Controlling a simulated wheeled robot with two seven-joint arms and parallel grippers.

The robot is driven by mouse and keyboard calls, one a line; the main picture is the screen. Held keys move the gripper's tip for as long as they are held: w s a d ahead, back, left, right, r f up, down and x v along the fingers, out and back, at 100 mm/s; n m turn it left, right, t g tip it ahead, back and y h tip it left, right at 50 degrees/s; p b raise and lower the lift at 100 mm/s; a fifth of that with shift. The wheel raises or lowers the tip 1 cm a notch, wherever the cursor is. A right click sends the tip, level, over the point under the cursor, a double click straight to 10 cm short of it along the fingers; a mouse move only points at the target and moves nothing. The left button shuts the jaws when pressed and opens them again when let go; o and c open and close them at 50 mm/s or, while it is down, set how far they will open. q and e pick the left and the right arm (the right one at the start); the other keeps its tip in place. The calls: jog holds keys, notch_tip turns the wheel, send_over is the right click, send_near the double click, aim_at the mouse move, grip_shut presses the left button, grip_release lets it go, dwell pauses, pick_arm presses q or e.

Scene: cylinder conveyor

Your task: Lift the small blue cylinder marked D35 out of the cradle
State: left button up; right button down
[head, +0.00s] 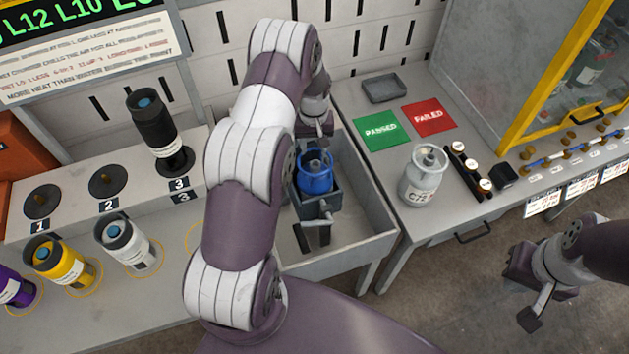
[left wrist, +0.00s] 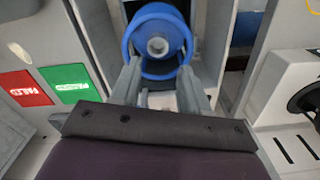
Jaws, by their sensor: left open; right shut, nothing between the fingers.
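The small blue cylinder (head: 315,180) stands upright in a dark grey cradle (head: 318,207) inside the grey bin. Its marking cannot be read. My left gripper (head: 316,134) is at the back side of the cylinder, partly hidden by my arm. In the left wrist view the blue cylinder (left wrist: 158,30), with its ring-shaped top collar, lies just beyond the fingertips of my left gripper (left wrist: 159,75). The fingers are apart with nothing held between them. My right gripper (head: 527,290) is shut and empty, over the floor at the right.
A grey bin (head: 370,215) surrounds the cradle. To its right are a green PASSED mat (head: 381,131), a red FAILED mat (head: 429,117) and a grey cylinder (head: 423,178). At left a shelf holds a black cylinder (head: 153,130); yellow (head: 60,262) and white (head: 128,244) ones stand below.

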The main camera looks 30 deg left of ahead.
aim_at(315, 180)
pick_arm(q)
notch_tip(315, 180, down, 3)
jog(key=p, duration=0.2)
jog(key=shift+s+d+f+p, duration=0.1)
jog(key=shift+s+f+p, duration=0.05)
jog(key=shift+p, duration=0.15)
jog(key=f, duration=0.3)
jog(key=shift+w+d+f, duration=0.1)
jog(key=shift+w, duration=0.15)
jog(key=shift+s, duration=0.15)
jog(key=shift+c, duration=0.5)
grip_shut()
